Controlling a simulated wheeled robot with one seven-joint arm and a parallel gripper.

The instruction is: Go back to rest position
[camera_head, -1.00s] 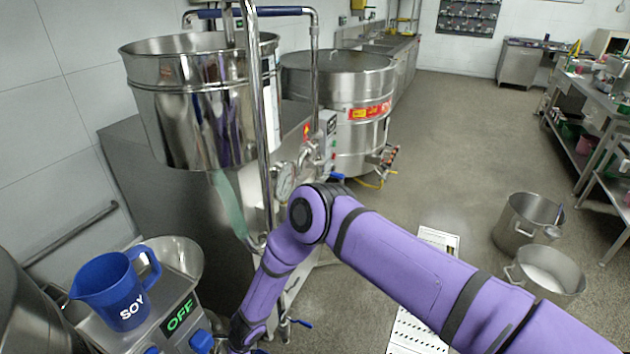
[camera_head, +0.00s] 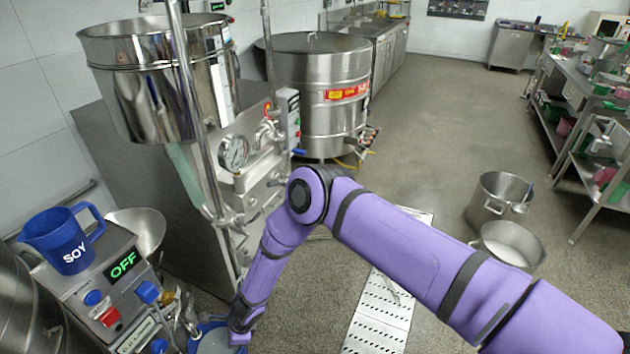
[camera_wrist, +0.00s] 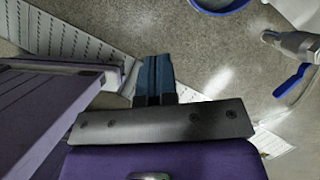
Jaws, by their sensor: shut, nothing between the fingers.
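My gripper (camera_wrist: 154,80) shows in the wrist view as two blue fingers pressed together, with nothing between them. It is over the grey speckled floor. In the head view my purple arm reaches in from the lower right, bends at the elbow and points down to the bottom edge. The fingers cannot be made out there.
A blue SOY jug (camera_head: 61,241) stands on the control box (camera_head: 93,287) reading OFF. A steel hopper (camera_head: 150,90) and a large vat (camera_head: 315,85) stand behind. Pots (camera_head: 497,199) stand on the floor at right. The middle floor is open.

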